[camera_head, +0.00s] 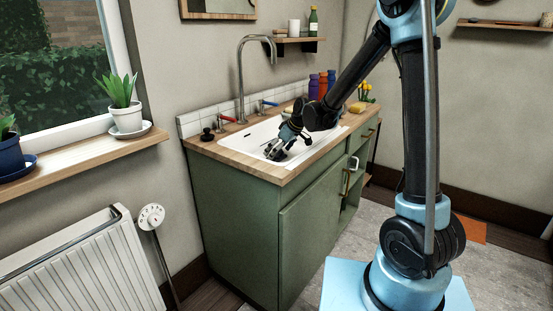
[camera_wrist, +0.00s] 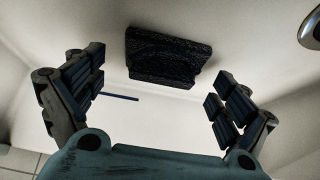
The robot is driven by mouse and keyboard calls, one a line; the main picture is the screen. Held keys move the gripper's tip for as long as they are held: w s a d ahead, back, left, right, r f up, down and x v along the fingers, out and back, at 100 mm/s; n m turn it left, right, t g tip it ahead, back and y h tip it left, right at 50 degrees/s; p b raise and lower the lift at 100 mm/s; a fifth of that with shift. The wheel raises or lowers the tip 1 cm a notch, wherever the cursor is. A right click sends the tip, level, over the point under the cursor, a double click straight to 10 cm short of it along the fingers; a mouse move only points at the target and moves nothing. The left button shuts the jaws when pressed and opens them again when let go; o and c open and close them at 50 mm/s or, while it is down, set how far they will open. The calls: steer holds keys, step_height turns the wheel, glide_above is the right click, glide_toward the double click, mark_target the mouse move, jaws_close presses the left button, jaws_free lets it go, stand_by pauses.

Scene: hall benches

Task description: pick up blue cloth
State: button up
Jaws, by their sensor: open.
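A very dark, blue-black folded piece that looks like the cloth (camera_wrist: 168,57) lies on the white basin surface in the wrist view, ahead of the fingers and near the top centre. My gripper (camera_head: 278,152) is down inside the white sink (camera_head: 232,140) in the head view. In the wrist view its two padded fingers stand wide apart with nothing between them, and the cloth lies beyond the gap, apart from both. I cannot make out the cloth in the head view; the gripper and sink wall may hide it.
A tall tap (camera_head: 241,75) rises behind the sink. Several bottles (camera_head: 322,86), yellow flowers (camera_head: 364,90) and a yellow sponge (camera_head: 357,107) stand at the counter's far right. A black plug (camera_head: 207,135) sits at the left. A round metal drain (camera_wrist: 312,30) shows at the wrist view's top right.

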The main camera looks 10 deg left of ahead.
steer(key=shift+w+a+f, duration=0.1)
steer(key=shift+a+f, duration=0.15)
steer(key=shift+f, duration=0.15)
steer(key=c, duration=1.3)
steer(key=shift+o, duration=0.2)
steer(key=shift+r, duration=0.1)
step_height(320, 180, up, 10)
steer(key=shift+f, duration=0.1)
